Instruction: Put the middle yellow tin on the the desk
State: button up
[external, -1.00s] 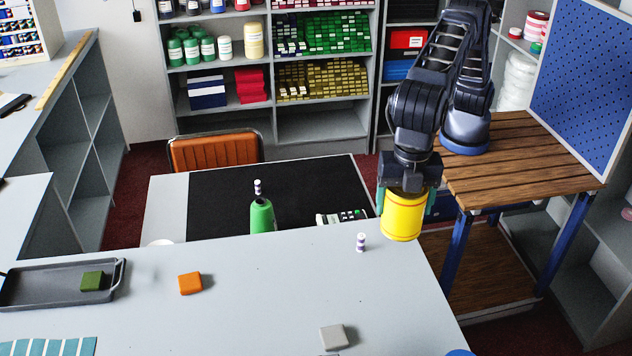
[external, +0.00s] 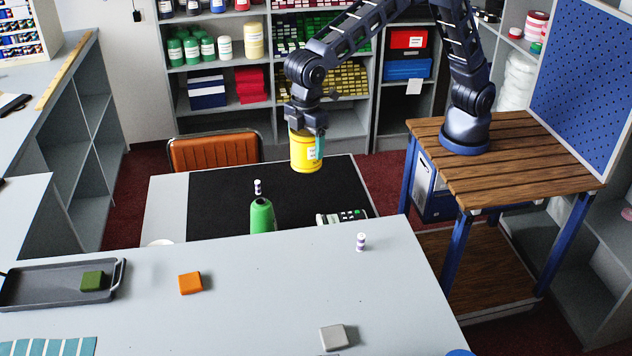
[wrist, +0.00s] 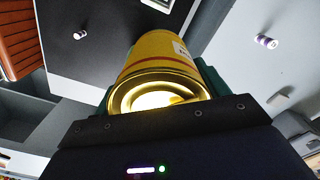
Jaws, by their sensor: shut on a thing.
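My gripper (external: 306,142) is shut on a yellow tin (external: 304,158) and holds it upright over the back part of the desk (external: 165,205), which has a black mat (external: 215,205) on it. In the wrist view the yellow tin (wrist: 160,62) sits between the green-tipped fingers, its shiny round end towards the camera. A small white label shows on its side. I cannot tell its exact height above the desk.
On the desk are a green bottle (external: 262,217), a small purple-banded white cylinder (external: 257,187) and a device with keys (external: 343,216). An orange chair (external: 214,151) stands behind it. The light counter (external: 260,290) in front bears another banded cylinder (external: 361,241), an orange block (external: 190,283) and a tray (external: 45,290).

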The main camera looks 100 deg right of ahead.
jog(key=s+d+f+m, duration=0.3)
jog(key=s+d, duration=0.1)
jog(key=d, duration=0.7)
jog(key=s+d+f+m, duration=0.3)
jog(key=d, duration=0.8)
jog(key=s+d+f+m, duration=0.3)
jog(key=s+d, duration=0.1)
jog(key=d, duration=0.7)
jog(key=f, duration=1.9)
jog(key=shift+d+f, duration=0.25)
jog(key=shift+f, duration=0.1)
jog(key=shift+f, duration=0.1)
jog(key=o, duration=1.4)
